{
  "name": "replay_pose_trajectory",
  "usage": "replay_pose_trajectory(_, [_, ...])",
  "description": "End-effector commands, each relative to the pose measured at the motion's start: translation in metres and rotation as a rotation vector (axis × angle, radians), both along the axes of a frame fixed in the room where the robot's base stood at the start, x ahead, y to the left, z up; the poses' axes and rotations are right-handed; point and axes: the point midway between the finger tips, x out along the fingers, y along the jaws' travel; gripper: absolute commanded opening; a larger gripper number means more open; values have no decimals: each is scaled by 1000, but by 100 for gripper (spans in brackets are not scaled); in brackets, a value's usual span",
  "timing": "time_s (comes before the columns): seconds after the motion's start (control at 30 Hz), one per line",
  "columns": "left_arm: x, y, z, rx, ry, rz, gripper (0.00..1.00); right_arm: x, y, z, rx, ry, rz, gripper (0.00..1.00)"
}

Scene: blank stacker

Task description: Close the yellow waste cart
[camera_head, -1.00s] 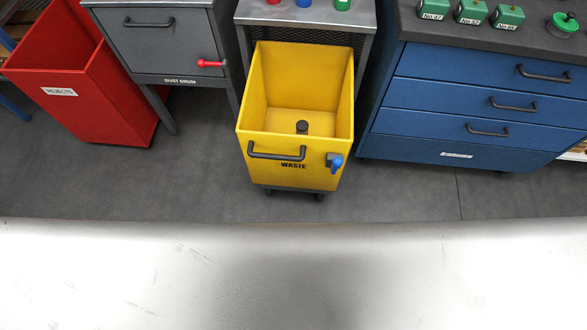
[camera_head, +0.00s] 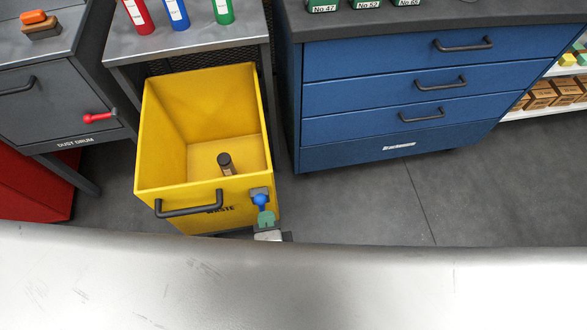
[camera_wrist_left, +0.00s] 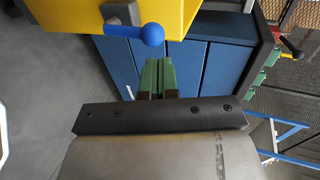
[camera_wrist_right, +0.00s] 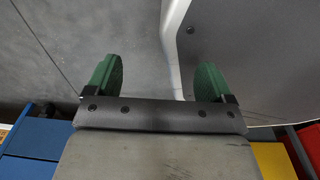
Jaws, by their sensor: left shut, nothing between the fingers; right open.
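The yellow waste cart (camera_head: 160,170) is open at the top and stands out in front of the grey metal stand. It has a dark bar handle (camera_head: 188,208) and a blue ball-ended lever (camera_head: 261,201) at the right of its front face. A small dark cylinder (camera_head: 225,160) is inside. My left gripper (camera_head: 266,219) is shut and empty, just below the lever. In the left wrist view its green fingertips (camera_wrist_left: 158,65) are near the blue ball (camera_wrist_left: 152,34); whether they touch is unclear. My right gripper (camera_wrist_right: 158,75) is open and empty, seen only in its wrist view.
A blue drawer cabinet (camera_head: 390,85) stands close to the cart's right. The grey dust drum unit (camera_head: 55,95) with a red lever is on the left, above a red bin (camera_head: 30,185). Bare floor (camera_head: 360,205) lies in front of the cabinet.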

Motion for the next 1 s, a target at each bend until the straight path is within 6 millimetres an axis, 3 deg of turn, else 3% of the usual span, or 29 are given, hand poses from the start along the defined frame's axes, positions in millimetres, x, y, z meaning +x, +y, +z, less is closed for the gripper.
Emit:
replay_pose_trajectory(0.07, [1,-1,15,11,-46,7,0,-1,2,-3,3,2,-1,83])
replay_pose_trajectory(0.17, [7,0,21,18,-65,11,0,-2,7,-3,9,3,-2,83])
replay_pose_trajectory(0.4, [44,8,9,19,-65,10,0,-8,20,-1,25,10,-4,83])
replay_pose_trajectory(0.63, [79,17,-3,18,-63,9,0,-7,17,0,21,10,-2,83])
replay_pose_trajectory(0.8, [92,20,-8,18,-62,8,0,-6,13,0,16,8,-1,83])
replay_pose_trajectory(1.0, [94,21,-9,16,-61,9,0,-5,10,0,13,6,-1,83])
